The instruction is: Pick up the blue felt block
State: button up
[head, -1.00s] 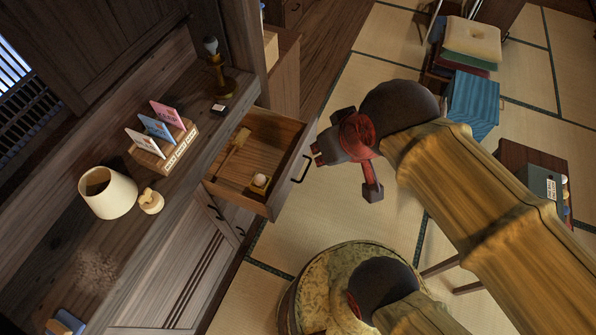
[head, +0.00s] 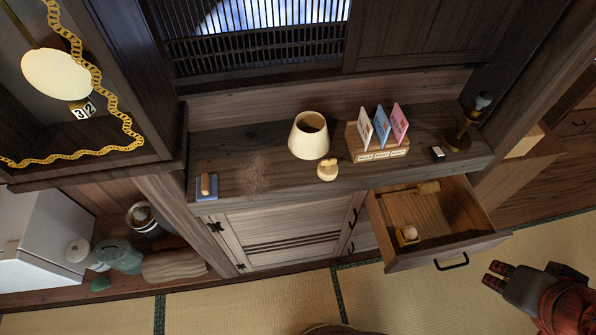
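The blue felt block (head: 207,193) lies at the left end of the wooden counter, near its front edge. A tan, wood-coloured piece shows on top of it. My gripper (head: 496,275) is at the lower right, out in front of the open drawer and far from the block. Its two fingertips point left with a small gap between them, and nothing shows between them.
The counter (head: 228,150) also bears a pale dusty patch, a cream lampshade-like cup (head: 309,140), a small tan figure (head: 327,170), a card stand (head: 380,150) and a lamp (head: 463,132). The open drawer (head: 452,252) juts out between my gripper and the counter's left part.

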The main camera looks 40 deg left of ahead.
aim_at(207, 185)
jog(key=u, duration=2.4)
